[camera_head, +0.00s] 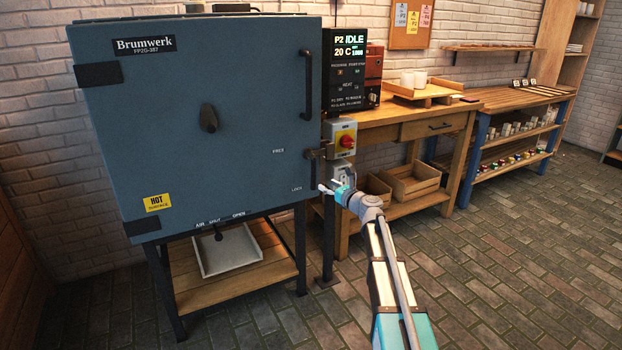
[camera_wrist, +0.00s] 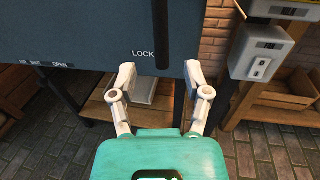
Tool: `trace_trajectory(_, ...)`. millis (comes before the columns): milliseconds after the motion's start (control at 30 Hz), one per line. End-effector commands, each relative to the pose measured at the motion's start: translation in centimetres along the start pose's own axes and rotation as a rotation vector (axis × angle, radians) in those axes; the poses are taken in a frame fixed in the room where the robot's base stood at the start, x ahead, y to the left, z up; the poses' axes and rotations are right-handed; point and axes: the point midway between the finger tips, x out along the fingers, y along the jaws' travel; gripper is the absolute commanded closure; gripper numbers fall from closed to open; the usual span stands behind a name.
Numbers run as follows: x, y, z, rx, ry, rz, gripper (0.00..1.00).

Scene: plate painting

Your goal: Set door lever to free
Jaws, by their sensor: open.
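The blue-grey kiln door (camera_head: 200,100) is closed at the left in the head view. Its dark door lever (camera_head: 312,175) hangs down at the door's right edge, beside the word LOCK and below the word FREE. In the wrist view the lever (camera_wrist: 160,35) is a dark vertical bar just right of the LOCK label. My gripper (camera_head: 324,189) is near the lever's lower end. In the wrist view my gripper (camera_wrist: 160,74) is open and empty, with a finger on either side of the lever's line. I cannot tell whether either finger touches it.
A red and yellow switch box (camera_head: 345,140) stands just right of the lever, with a grey box (camera_wrist: 262,55) close to my right finger. A wooden bench (camera_head: 400,125) stands behind. A tray (camera_head: 225,252) lies under the kiln. The brick floor (camera_head: 500,260) at right is clear.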

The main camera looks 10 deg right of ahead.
Motion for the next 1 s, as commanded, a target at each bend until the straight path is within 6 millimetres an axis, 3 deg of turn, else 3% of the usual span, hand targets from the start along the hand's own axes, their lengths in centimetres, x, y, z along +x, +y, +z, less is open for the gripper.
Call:
trace_trajectory(200,3.7,-0.2,0.0,0.000,0.000,0.001,0.38)
trace_trajectory(500,7.3,-0.1,0.0,0.000,0.000,0.000,0.38)
trace_trajectory(1000,8.1,-0.1,0.0,0.000,0.000,0.000,0.38)
